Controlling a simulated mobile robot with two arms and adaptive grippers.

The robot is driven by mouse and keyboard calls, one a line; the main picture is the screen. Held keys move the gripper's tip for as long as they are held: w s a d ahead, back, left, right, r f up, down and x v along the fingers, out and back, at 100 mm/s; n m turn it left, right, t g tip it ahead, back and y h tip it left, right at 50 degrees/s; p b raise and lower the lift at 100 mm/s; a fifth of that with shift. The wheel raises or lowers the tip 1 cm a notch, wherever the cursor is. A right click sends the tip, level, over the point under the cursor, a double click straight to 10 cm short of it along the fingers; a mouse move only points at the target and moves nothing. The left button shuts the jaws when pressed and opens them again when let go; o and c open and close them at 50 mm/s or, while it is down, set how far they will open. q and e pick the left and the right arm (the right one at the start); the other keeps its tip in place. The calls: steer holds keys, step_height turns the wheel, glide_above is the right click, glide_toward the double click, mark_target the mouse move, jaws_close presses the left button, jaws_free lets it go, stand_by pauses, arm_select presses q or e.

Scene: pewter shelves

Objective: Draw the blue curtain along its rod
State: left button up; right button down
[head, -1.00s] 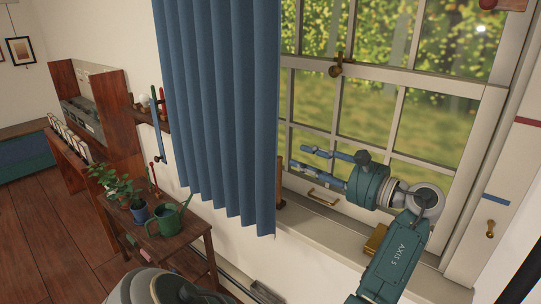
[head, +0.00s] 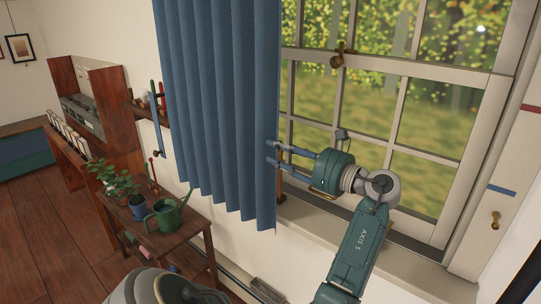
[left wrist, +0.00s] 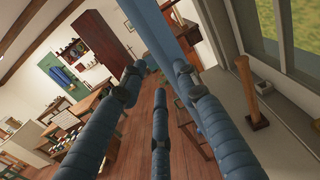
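The blue curtain (head: 220,110) hangs in long folds over the left part of the window. Its right edge is free, and its rod is out of view above. My left gripper (head: 271,151) is at that right edge at mid-height, its fingers apart and pointing left at the cloth. I cannot tell whether the fingertips touch it. In the left wrist view the curtain (left wrist: 172,48) runs beyond the spread fingers of the left gripper (left wrist: 158,82), with nothing clearly pinched. My right gripper is not in view.
The window (head: 390,110) and its sill (head: 335,222) are beside my arm. A wooden post (left wrist: 245,92) stands on the sill near the curtain. Below left, a small table (head: 180,238) bears potted plants and a green watering can (head: 167,215). A wooden shelf unit (head: 105,90) stands farther left.

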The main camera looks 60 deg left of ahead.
mark_target(273, 149)
arm_select(q)
steer(key=shift+b+x, duration=0.45)
steer(key=shift+x, duration=1.15)
steer(key=shift+c, duration=0.3)
jaws_close()
steer(key=shift+r, duration=0.1)
